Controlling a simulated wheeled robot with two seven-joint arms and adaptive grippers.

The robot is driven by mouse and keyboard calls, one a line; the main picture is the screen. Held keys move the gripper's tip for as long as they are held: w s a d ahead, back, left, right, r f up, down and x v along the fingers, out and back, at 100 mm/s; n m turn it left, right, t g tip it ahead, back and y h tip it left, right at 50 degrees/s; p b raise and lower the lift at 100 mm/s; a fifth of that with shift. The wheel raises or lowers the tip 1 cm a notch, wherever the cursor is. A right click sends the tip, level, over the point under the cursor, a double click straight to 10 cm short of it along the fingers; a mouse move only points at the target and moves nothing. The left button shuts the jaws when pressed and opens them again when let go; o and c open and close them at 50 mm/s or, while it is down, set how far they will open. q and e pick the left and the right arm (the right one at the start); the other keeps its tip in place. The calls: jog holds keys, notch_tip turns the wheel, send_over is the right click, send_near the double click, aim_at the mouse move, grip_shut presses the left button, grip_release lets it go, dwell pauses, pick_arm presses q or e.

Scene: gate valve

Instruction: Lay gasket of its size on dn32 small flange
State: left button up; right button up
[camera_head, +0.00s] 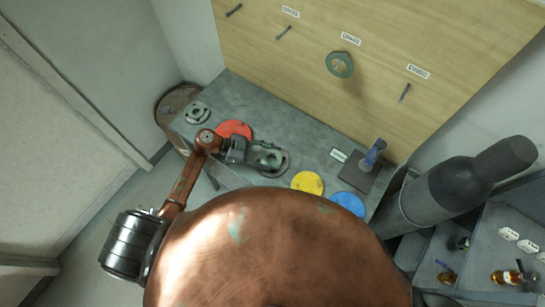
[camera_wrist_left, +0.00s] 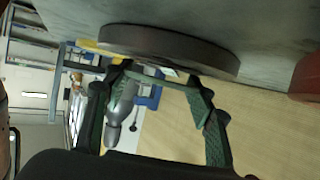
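My left gripper (camera_head: 266,154) is over the grey table, above a dark round disc (camera_head: 280,174) that may be a flange. In the left wrist view its green fingers (camera_wrist_left: 160,80) are spread apart, with their tips close to the dark disc (camera_wrist_left: 170,46). A thin green edge shows between the tips; I cannot tell whether it is a gasket. A greenish flange-like piece (camera_head: 196,112) lies at the table's left end. A green ring gasket (camera_head: 340,64) hangs on the board. Which piece is the dn32 flange is unclear. My right gripper is out of view.
Red (camera_head: 234,129), yellow (camera_head: 307,183) and blue (camera_head: 348,203) discs lie on the table (camera_head: 300,150). A blue-handled item (camera_head: 374,153) stands on a dark plate at the right. The wooden board (camera_head: 420,45) carries labels and bare pegs. A grey cylinder (camera_head: 460,185) is at right.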

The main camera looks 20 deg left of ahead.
pick_arm(q)
jog(key=o, duration=0.5)
jog(key=shift+s+a+f, duration=0.2)
jog(key=shift+f, duration=0.55)
jog(key=shift+a, duration=0.15)
jog(key=shift+a+r, duration=0.1)
jog(key=shift+a, duration=0.1)
jog(key=v, duration=0.3)
jog(key=r+v, duration=0.1)
jog(key=v, duration=0.7)
jog(key=shift+w+r, duration=0.1)
jog(key=shift+r, duration=0.2)
jog(key=shift+d, duration=0.1)
